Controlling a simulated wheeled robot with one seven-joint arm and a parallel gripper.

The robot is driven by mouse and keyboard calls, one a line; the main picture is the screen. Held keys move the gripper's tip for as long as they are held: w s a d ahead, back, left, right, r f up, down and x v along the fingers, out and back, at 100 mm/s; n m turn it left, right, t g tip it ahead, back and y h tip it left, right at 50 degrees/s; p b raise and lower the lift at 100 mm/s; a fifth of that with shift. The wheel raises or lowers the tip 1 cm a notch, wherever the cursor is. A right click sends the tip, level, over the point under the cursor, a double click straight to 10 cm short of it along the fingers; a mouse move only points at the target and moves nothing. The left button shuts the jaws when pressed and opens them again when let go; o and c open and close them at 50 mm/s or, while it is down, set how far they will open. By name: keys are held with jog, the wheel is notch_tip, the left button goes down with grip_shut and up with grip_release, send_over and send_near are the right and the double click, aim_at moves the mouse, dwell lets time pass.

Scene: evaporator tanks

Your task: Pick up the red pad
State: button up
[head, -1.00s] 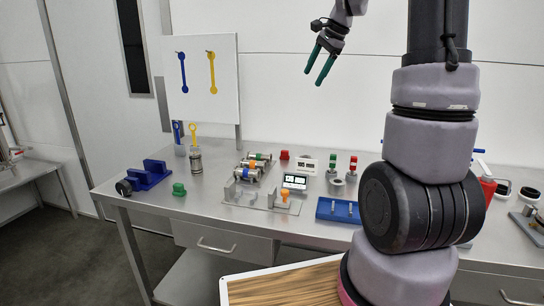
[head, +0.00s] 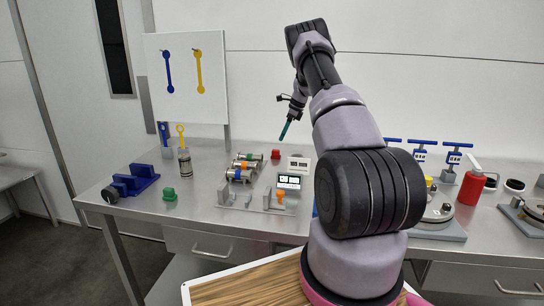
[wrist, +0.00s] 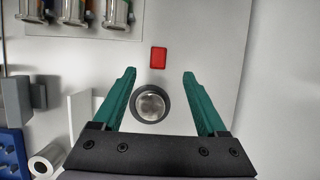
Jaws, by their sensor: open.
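The red pad (wrist: 158,57) is a small red rectangle on the grey table in the wrist view, just beyond my fingertips and roughly centred between them. In the head view a small red block (head: 275,154) at the back of the table, right of the cylinder rack, appears to be the same thing. My gripper (wrist: 160,72) is open and empty, with green fingers spread. In the head view my gripper (head: 284,131) points down above the back of the table, and its height over the pad is hard to judge.
A round metal-topped piece (wrist: 150,103) stands between my fingers in the wrist view. A rack of metal cylinders (head: 243,167) is left of the pad.

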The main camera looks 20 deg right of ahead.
aim_at(276, 150)
jog(key=x, duration=1)
jog(key=shift+s+f, duration=0.1)
jog(key=shift+s, duration=0.05)
grip_shut()
notch_tip(276, 150, up, 10)
jog(key=shift+r, duration=0.1)
jog(key=c, duration=1.1)
grip_release()
jog(key=shift+c, duration=0.2)
grip_shut()
